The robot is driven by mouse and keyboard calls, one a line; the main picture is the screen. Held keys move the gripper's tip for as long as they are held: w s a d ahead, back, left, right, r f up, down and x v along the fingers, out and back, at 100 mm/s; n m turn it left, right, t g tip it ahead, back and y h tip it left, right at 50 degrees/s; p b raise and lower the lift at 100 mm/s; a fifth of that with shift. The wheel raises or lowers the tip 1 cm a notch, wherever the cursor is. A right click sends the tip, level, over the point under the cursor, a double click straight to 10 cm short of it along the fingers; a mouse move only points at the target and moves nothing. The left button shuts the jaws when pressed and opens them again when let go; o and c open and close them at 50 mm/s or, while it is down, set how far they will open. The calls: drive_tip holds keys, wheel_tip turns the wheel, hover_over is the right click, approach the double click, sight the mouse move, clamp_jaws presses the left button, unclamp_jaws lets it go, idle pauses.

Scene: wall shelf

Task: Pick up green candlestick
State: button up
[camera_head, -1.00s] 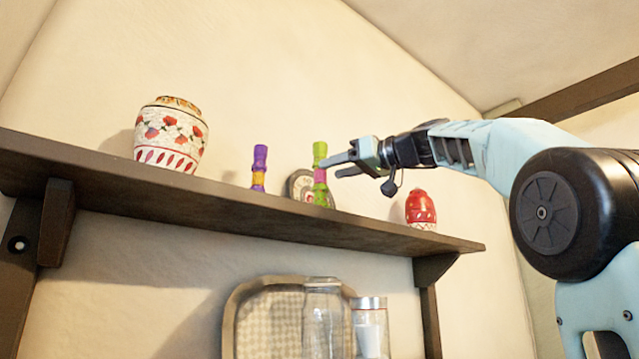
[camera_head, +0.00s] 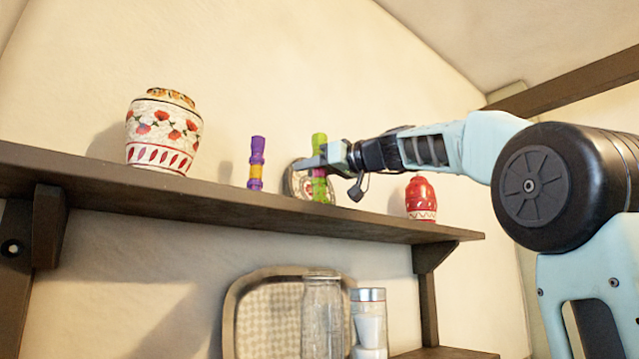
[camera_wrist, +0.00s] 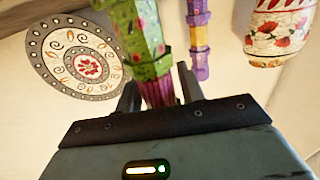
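The green candlestick (camera_head: 319,141), with a pink-purple band, stands upright on the upper shelf (camera_head: 200,199). In the wrist view the candlestick (camera_wrist: 140,35) runs down between the two dark fingers of my gripper (camera_wrist: 159,88). The fingers are apart, one on each side of it, with a gap showing beside its lower part. In the head view my gripper (camera_head: 318,162) reaches in from the right at the candlestick's mid-height and covers part of it.
A purple candlestick (camera_head: 256,158) stands left of the green one. A patterned plate (camera_head: 293,182) leans close behind. A large flowered jar (camera_head: 163,134) is at the left, a red jar (camera_head: 421,197) at the right. Glass jars (camera_head: 369,320) and a tray (camera_head: 231,320) are below.

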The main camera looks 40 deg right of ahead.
clamp_jaws()
drive_tip(key=shift+r, duration=0.15)
